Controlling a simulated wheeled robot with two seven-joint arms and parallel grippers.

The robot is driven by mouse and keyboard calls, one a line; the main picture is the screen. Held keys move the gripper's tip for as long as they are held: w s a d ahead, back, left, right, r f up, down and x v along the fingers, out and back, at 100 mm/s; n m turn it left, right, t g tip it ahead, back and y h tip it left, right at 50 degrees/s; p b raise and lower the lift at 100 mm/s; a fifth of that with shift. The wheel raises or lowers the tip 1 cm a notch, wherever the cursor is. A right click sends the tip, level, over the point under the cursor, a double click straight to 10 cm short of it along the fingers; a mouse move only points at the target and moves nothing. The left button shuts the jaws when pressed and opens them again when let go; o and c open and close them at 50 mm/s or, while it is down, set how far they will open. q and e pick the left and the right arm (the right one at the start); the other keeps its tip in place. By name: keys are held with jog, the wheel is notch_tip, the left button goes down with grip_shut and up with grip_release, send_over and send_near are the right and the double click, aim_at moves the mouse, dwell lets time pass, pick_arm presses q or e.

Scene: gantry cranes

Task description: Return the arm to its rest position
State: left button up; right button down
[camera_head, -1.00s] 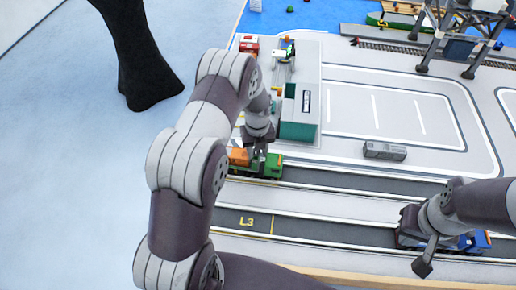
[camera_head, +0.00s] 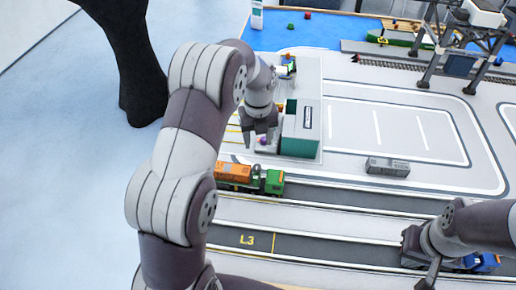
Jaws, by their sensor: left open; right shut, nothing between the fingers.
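My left arm comes in from the left, and its gripper (camera_head: 258,142) is open and empty. It hangs beside the left side of the teal and white building, above and behind the green truck (camera_head: 274,181) with an orange container (camera_head: 234,173). The gripper is apart from the truck. My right gripper (camera_head: 432,278) is at the lower right edge, in front of a blue truck (camera_head: 484,262), with its fingers shut and partly cut off by the frame. Most of the blue truck is hidden behind my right arm.
A grey container (camera_head: 387,167) lies on the marked yard. The teal and white building (camera_head: 301,128) stands close to my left gripper. Gantry cranes (camera_head: 460,62) stand at the back right. The lane marked L3 (camera_head: 247,240) is clear.

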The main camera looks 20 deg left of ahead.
dwell(0.4)
pick_arm(q)
jog(key=s+d+r+n, duration=0.1)
jog(key=s+d+n, duration=0.1)
jog(key=s+n, duration=0.8)
jog(key=s+d+r+n+t, duration=0.1)
jog(key=s+d+n, duration=0.2)
jog(key=s+n, duration=0.7)
jog(key=n, duration=0.8)
jog(key=shift+d+r+n, duration=0.3)
jog(key=shift+r, duration=0.1)
jog(key=shift+w, duration=0.1)
